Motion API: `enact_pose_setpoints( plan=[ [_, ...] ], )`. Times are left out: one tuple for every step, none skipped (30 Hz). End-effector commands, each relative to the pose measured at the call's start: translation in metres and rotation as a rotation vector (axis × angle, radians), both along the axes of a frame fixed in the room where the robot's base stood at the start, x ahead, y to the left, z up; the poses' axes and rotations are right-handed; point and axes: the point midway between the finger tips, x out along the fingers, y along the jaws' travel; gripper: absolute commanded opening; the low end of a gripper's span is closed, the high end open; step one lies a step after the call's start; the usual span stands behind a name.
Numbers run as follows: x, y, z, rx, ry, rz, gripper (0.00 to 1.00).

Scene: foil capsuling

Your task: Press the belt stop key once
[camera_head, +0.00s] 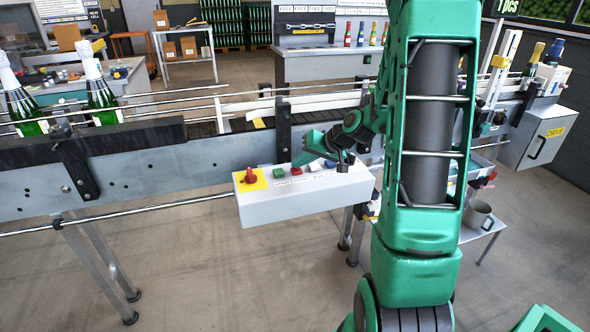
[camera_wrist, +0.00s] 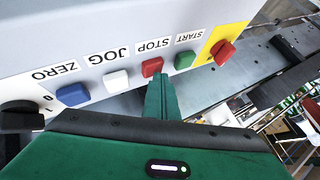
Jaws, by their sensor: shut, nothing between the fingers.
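The belt stop key (camera_wrist: 152,67) is a red square button above the word STOP on the grey control box (camera_head: 305,205). It also shows in the head view (camera_head: 296,171), small and close by my gripper. My gripper (camera_wrist: 161,77) is shut and empty, its green fingers pointing at the red key. The fingertips appear just beside the key's edge in the wrist view. I cannot tell whether they touch it. In the head view my gripper (camera_head: 302,161) is low over the box's key row.
A green START key (camera_wrist: 185,59) and a white JOG key (camera_wrist: 116,80) flank the red one. A blue ZERO key (camera_wrist: 73,94) and a red knob on yellow (camera_wrist: 224,51) are farther out. The conveyor (camera_head: 140,165) with foil-topped bottles (camera_head: 100,95) runs behind the box.

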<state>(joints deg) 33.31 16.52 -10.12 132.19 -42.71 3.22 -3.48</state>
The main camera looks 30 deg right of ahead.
Motion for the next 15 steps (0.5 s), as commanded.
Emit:
enact_pose_setpoints(
  plan=[
    [0.0, 0.0, 0.0, 0.0, 0.001, 0.001, 0.0],
    [0.0, 0.0, 0.001, 0.0, 0.0, 0.0, 0.0],
    [0.0, 0.0, 0.002, 0.0, 0.0, 0.0, 0.0],
    [0.0, 0.0, 0.003, 0.0, 0.0, 0.0, 0.0],
    [0.0, 0.0, 0.004, -0.001, 0.0, 0.001, 0.0],
    [0.0, 0.0, 0.006, -0.001, 0.0, 0.001, 0.0],
    [0.0, 0.0, 0.008, -0.001, 0.0, 0.001, 0.0],
    [0.0, 0.0, 0.01, -0.001, 0.0, 0.001, 0.0],
    [0.0, 0.0, 0.012, -0.002, -0.001, 0.001, 0.0],
    [0.0, 0.0, 0.014, -0.002, -0.001, 0.001, 0.0],
    [0.0, 0.0, 0.015, -0.002, -0.001, 0.0, 0.0],
    [0.0, 0.0, 0.017, -0.002, -0.001, 0.0, 0.0],
    [0.0, 0.0, 0.017, -0.002, -0.001, 0.0, 0.0],
    [0.0, 0.0, 0.018, -0.001, 0.001, -0.001, 0.0],
    [0.0, 0.0, 0.019, -0.001, 0.001, -0.001, 0.0]
  ],
)
